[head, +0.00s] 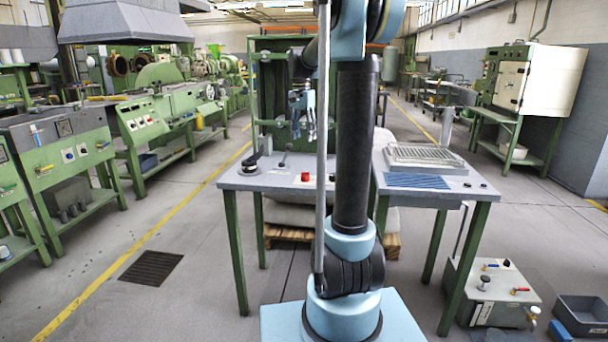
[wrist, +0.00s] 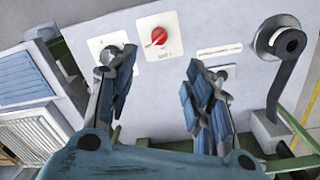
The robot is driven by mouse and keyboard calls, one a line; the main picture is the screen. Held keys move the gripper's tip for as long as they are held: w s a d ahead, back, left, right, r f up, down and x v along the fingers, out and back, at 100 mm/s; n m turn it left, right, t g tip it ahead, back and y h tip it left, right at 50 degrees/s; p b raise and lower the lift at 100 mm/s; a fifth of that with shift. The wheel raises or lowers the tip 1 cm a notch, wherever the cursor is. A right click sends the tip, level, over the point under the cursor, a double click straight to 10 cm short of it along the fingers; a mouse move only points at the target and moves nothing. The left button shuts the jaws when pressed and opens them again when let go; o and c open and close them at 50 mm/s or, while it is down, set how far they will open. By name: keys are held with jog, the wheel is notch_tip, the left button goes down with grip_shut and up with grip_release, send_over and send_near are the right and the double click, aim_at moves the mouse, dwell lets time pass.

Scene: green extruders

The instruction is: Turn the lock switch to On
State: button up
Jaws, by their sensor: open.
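A red rotary knob (wrist: 159,36) sits on a white plate with small, unreadable lettering on the grey table top. In the head view the red knob (head: 305,177) is near the table's front. I cannot read whether it is the lock switch or which position it is in. A second white plate (wrist: 95,46) lies left of it in the wrist view, partly covered by a finger. My gripper (wrist: 153,66) is open and empty, its fingers spread with the red knob showing beyond the gap. In the head view my gripper (head: 304,134) points down above the table.
A black lever on a round base (wrist: 290,42) stands at the table's right in the wrist view. In the head view a thin lever (head: 283,160) stands left of the knob. A vented tray (head: 425,157) and blue slatted panel (head: 416,181) lie right of my arm.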

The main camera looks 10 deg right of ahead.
aim_at(305, 176)
jog(key=f, duration=1.5)
jog(key=shift+s+d+f, duration=0.3)
jog(key=shift+c, duration=0.4)
jog(key=c, duration=1)
